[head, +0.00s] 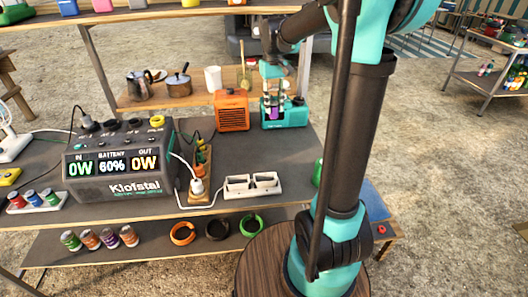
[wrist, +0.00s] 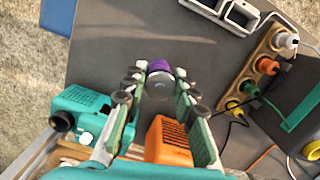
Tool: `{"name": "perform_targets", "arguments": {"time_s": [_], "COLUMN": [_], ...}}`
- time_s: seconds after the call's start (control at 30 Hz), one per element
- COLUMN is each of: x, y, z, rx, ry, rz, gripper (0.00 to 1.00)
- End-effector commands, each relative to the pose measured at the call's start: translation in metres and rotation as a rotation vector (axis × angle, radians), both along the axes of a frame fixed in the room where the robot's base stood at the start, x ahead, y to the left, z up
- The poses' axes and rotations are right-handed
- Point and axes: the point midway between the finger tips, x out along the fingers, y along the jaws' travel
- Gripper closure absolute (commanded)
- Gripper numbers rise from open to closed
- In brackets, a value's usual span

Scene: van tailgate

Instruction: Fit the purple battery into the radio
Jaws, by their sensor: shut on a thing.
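The purple battery (wrist: 159,67) is between my gripper's fingertips (wrist: 160,78) in the wrist view, its round end showing. My gripper (head: 273,106) is shut on it and points down over the table in the head view, where a bit of purple shows between the fingers. A teal box (head: 292,117) stands just behind or beside the battery. It also shows in the wrist view (wrist: 88,117), with a black knob. An orange slatted box (head: 232,110) stands left of it. The labels are too small to tell which box is the radio. No battery opening is clearly visible.
A grey power station (head: 118,187) stands on the table's left. A power strip (head: 201,170) and a white double-bay holder (head: 252,185) lie near the middle. A back shelf (head: 205,96) holds pots and a white cup. Grey tabletop is clear in front of the boxes.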

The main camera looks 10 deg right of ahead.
Motion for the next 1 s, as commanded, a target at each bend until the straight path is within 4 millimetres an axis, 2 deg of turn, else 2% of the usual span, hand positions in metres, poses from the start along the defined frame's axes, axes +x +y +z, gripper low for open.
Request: {"name": "perform_targets", "arguments": {"time_s": [0.5, 0.6, 0.87, 1.0], "x": [0.0, 0.0, 0.0, 0.0], "y": [0.0, 0.0, 0.0, 0.0], "z": [-0.122, -0.138, -0.16, -0.18], "rx": [0.0, 0.0, 0.0, 0.0], "ry": [0.0, 0.0, 0.0, 0.0], "rz": [0.0, 0.0, 0.0, 0.0], "gripper": [1.0, 1.0, 1.0, 1.0]}}
